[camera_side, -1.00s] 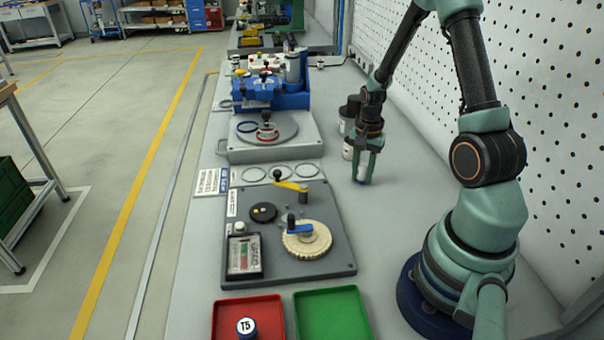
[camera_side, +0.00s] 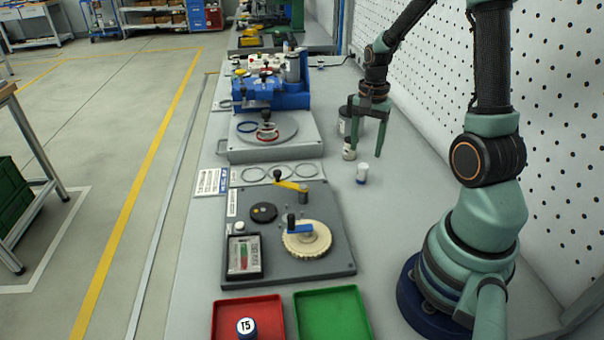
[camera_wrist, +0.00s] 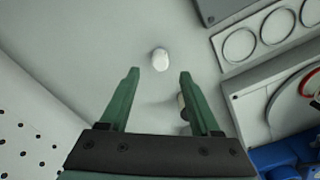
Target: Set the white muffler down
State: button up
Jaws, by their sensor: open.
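The white muffler (camera_side: 362,173), a small pale cylinder, stands upright and free on the grey bench, right of the dark fixture plate. The wrist view shows its top (camera_wrist: 160,58) just beyond the fingertips. My gripper (camera_side: 366,151) is open and empty above and behind the muffler, apart from it. In the wrist view both jaws (camera_wrist: 159,72) are spread wide with bare bench between them.
A fixture plate (camera_side: 330,262) lies left. Red (camera_side: 225,309) and green (camera_side: 335,292) trays sit in front. A perforated wall (camera_side: 560,130) bounds the right.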

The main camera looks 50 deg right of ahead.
aim_at(362, 165)
notch_tip(362, 165, up, 3)
jog(key=shift+r, duration=0.1)
jog(key=a+r+n+t, duration=0.2)
jog(key=a+r+n, duration=0.4)
jog(key=a+n, duration=0.2)
jog(key=a+r+n+t, duration=0.3)
jog(key=a+r+n, duration=0.3)
jog(key=a, duration=0.7)
jog(key=shift+s+a+r+n+t, duration=0.3)
jog(key=shift+s+n, duration=0.1)
jog(key=shift+n, duration=0.7)
